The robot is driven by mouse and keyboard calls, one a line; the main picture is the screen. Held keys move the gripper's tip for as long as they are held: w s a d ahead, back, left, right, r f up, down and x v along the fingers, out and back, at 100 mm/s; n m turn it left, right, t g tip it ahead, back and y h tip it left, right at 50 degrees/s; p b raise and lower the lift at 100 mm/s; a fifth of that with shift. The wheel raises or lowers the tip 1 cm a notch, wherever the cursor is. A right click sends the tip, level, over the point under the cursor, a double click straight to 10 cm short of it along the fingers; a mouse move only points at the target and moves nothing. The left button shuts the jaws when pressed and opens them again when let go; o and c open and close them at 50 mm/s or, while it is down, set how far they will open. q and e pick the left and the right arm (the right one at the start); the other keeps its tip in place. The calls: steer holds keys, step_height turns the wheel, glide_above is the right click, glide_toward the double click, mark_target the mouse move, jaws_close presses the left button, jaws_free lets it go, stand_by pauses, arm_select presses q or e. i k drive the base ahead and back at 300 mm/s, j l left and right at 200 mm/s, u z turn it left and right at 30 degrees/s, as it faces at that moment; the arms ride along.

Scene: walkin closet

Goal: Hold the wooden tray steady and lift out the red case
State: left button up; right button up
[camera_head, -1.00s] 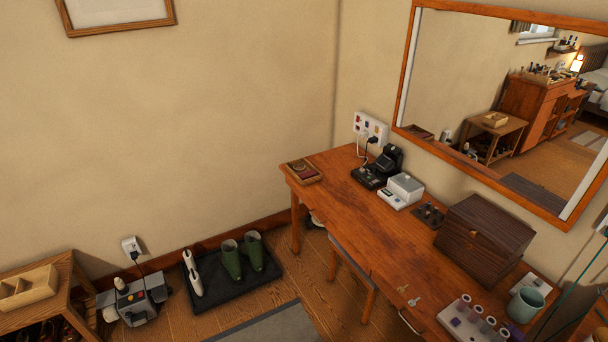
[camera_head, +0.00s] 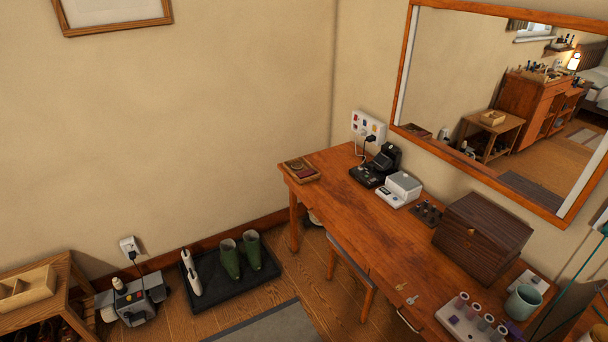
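A small wooden tray (camera_head: 290,179) sits at the far left corner of the wooden table, near the wall. A dark red item, seemingly the red case (camera_head: 303,170), lies inside it; it is small and its details are hard to tell. Neither of my grippers shows in the head view, so I cannot see where they are relative to the tray.
The table (camera_head: 365,232) also holds a black device (camera_head: 372,172), a white-grey box (camera_head: 403,186), a dark wooden chest (camera_head: 482,237) and a mug (camera_head: 523,303). A boot tray (camera_head: 215,290) with green boots lies on the floor. Table around the wooden tray's right is clear.

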mark_target(301, 175)
steer(key=i+j, duration=0.15)
steer(key=i, duration=0.35)
steer(key=i+j+z, duration=0.1)
steer(key=i, duration=0.4)
steer(key=i+j, duration=0.2)
steer(key=i, duration=0.3)
